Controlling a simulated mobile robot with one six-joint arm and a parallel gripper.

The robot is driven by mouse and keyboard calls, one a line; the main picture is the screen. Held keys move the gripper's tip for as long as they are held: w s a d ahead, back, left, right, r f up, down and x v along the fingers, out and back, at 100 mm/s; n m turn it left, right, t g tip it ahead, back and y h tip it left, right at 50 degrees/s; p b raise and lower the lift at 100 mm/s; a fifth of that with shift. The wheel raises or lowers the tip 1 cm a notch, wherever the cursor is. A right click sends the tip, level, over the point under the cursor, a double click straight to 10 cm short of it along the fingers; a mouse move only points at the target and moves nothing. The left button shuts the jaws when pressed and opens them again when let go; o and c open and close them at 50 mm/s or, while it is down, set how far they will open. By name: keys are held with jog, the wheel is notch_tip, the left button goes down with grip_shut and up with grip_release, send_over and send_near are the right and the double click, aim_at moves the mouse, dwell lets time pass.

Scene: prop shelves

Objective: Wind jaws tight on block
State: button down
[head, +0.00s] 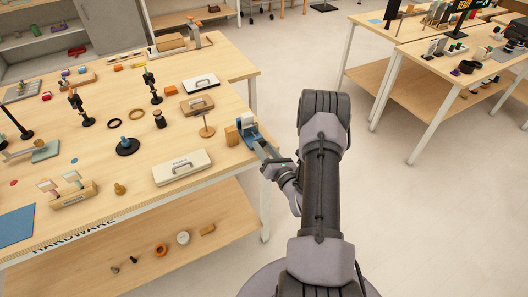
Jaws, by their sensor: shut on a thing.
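A small blue vise (249,131) stands at the right edge of the wooden table. A tan wooden block (231,136) is at its left side; at this size I cannot tell whether the jaws touch it. My gripper (264,150) reaches in from the right, at the vise's near right side. It is shut on what appears to be the vise's handle, which is mostly hidden by the fingers.
A cream case (182,168), a round wooden stand (207,131) and a tan case (197,105) are left of the vise. The table (140,205) holds several other props. Open floor (400,220) lies to the right.

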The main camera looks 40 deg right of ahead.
jog(key=shift+w+m+b, duration=0.1)
jog(key=shift+m+b, duration=0.85)
jog(key=shift+m, duration=0.35)
jog(key=shift+r, duration=0.1)
jog(key=c, duration=0.9)
grip_release()
jog(key=shift+f+m, duration=0.2)
jog(key=shift+m, duration=0.1)
